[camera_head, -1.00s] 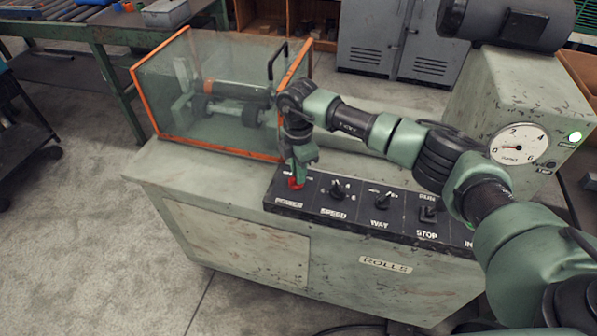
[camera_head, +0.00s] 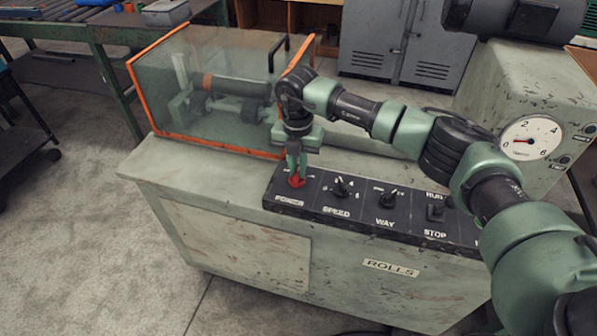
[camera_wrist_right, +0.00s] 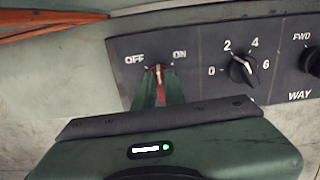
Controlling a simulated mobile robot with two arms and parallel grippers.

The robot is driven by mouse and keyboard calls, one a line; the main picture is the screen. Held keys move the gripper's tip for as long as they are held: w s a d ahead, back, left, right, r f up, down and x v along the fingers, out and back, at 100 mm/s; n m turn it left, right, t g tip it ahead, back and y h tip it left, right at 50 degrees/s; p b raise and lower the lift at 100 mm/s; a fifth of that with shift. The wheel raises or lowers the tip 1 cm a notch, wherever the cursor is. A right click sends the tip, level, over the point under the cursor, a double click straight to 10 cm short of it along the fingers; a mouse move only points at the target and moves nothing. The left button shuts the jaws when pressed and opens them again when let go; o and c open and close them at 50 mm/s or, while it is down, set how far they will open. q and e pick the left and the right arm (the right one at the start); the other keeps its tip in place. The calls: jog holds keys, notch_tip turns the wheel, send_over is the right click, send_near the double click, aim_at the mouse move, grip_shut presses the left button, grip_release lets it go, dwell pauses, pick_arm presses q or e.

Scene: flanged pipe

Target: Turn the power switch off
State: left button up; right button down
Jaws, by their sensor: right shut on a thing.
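The red power switch (camera_head: 296,181) is at the left end of the black control panel, above the POWER label. It also shows in the right wrist view (camera_wrist_right: 158,79), below and between the OFF and ON marks; its handle points roughly up between them, and I cannot tell exactly which mark it favours. My right gripper (camera_head: 295,170) reaches down over the switch. Its two fingers (camera_wrist_right: 159,88) are shut on the red handle, one on each side, and partly hide it. My left gripper is not in view.
The speed knob (camera_head: 341,188), way knob (camera_head: 388,199) and stop switch (camera_head: 436,208) stand to the right on the panel. A clear guard box with orange edges (camera_head: 205,90) stands behind. The gauge (camera_head: 530,138) reads near zero, and the lamp (camera_head: 564,161) beside it looks dark.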

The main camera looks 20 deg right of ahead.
jog(key=n+b, duration=0.2)
jog(key=n, duration=0.2)
jog(key=shift+w+a+n, duration=0.1)
jog(key=shift+a+n, duration=0.05)
jog(key=shift+n, duration=0.15)
jog(key=shift+a+n+b, duration=0.15)
jog(key=shift+n+b, duration=0.75)
jog(key=shift+n, duration=1)
jog(key=c, duration=1.5)
grip_release()
jog(key=shift+r, duration=0.1)
notch_tip(320, 180, up, 8)
jog(key=shift+f+b, duration=0.15)
jog(key=shift+b, duration=0.3)
